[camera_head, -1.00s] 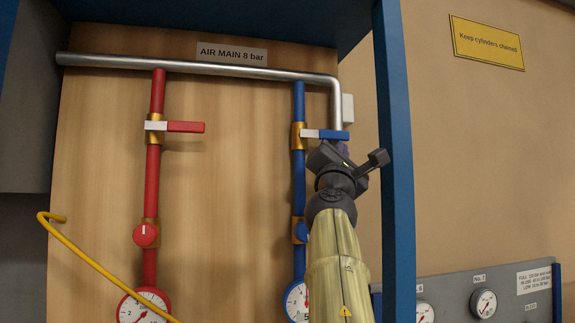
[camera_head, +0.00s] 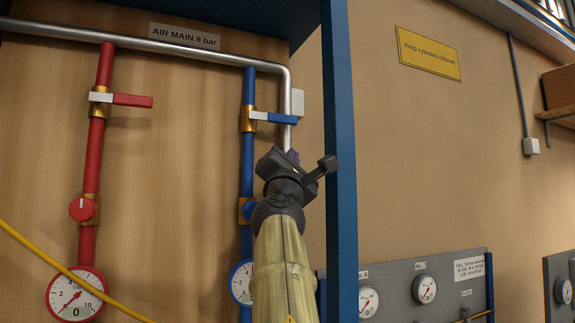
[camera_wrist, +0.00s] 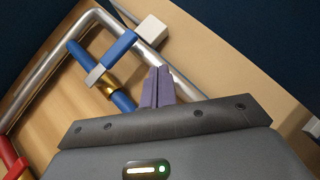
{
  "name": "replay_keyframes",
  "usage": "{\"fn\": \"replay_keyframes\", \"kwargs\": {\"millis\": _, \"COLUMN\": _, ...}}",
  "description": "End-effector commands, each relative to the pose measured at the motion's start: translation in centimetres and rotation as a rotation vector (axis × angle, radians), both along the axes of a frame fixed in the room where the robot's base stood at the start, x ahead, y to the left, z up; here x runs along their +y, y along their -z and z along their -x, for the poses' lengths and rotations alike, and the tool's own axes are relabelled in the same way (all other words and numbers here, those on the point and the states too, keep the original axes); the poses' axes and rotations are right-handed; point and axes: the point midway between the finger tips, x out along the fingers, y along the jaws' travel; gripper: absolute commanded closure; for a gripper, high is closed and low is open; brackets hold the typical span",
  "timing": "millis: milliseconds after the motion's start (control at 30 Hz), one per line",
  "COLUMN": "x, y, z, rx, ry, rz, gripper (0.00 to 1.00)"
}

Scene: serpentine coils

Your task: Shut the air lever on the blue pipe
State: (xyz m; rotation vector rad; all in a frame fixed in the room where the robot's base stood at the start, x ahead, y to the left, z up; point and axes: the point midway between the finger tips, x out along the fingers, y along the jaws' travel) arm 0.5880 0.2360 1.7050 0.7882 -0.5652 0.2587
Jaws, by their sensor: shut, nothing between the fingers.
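The blue pipe (camera_head: 247,175) runs down from the steel air main on the wooden panel. Its air lever (camera_head: 274,117) has a white root and a blue grip. It sticks out sideways to the right from a brass valve body (camera_head: 248,118), across the pipe. In the wrist view the lever (camera_wrist: 118,48) lies beyond the fingers, up and to the left. My gripper (camera_head: 291,155) is below and to the right of the lever, apart from it. Its purple fingers (camera_wrist: 158,86) are shut and empty. My arm hides part of the blue-rimmed gauge (camera_head: 241,282).
A red pipe (camera_head: 92,165) with a similar sideways lever (camera_head: 131,100) stands to the left. The steel main (camera_head: 190,57) bends down behind the blue lever's tip. A blue frame post (camera_head: 340,170) stands close to the right of my gripper. A yellow hose (camera_head: 60,268) crosses at lower left.

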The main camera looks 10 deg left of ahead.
Motion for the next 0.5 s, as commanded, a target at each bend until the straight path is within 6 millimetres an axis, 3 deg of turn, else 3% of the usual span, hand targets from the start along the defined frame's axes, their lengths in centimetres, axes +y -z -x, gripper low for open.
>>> {"fn": "replay_keyframes", "kwargs": {"millis": 33, "x": -0.2, "y": 0.9, "z": 0.3, "rx": 0.000, "ry": -0.002, "rz": -0.002, "gripper": 1.00}}
{"fn": "replay_keyframes", "kwargs": {"millis": 500, "x": -1.9, "y": 4.2, "z": 3.1, "rx": 0.001, "ry": -0.001, "rz": 0.000, "gripper": 1.00}}
